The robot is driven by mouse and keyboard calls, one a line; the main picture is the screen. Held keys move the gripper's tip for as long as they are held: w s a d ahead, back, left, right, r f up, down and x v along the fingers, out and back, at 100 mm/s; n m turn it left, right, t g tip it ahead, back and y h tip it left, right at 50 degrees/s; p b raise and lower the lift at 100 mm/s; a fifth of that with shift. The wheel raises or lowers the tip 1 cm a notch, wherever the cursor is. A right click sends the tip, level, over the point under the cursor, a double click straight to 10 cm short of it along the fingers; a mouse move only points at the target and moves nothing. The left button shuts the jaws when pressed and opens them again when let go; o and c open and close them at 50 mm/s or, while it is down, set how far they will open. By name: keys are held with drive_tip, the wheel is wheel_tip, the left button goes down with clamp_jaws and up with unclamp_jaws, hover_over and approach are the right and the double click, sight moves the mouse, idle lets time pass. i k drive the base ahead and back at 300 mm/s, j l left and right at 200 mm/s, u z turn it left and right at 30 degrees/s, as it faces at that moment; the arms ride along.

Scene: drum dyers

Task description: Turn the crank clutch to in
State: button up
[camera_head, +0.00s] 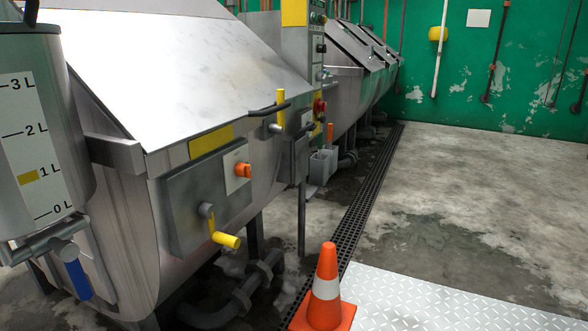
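The side of the nearest steel drum machine carries a grey gear box (185,205). A crank with a yellow grip (227,240) is mounted low on its face, the grip pointing down and to the right. An orange knob (243,170) sits on a small pale plate (234,183) at the box's upper right; it looks like the crank clutch. Its markings are too small to read, so I cannot tell which position it is in. My gripper is not in view.
A traffic cone (326,285) stands in front, beside a diamond plate (440,305). A drain grate (350,205) runs along the machines. A yellow lever (281,105) rises right of the lid (170,60). A tank with a blue-handled valve (78,280) is at left. Floor at right is clear.

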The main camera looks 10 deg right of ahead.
sight(241, 169)
drive_tip(key=i+z, duration=0.15)
drive_tip(key=z, duration=0.2)
drive_tip(key=i+z, duration=0.15)
drive_tip(key=z, duration=0.2)
drive_tip(key=i+z, duration=0.2)
drive_tip(key=z, duration=0.15)
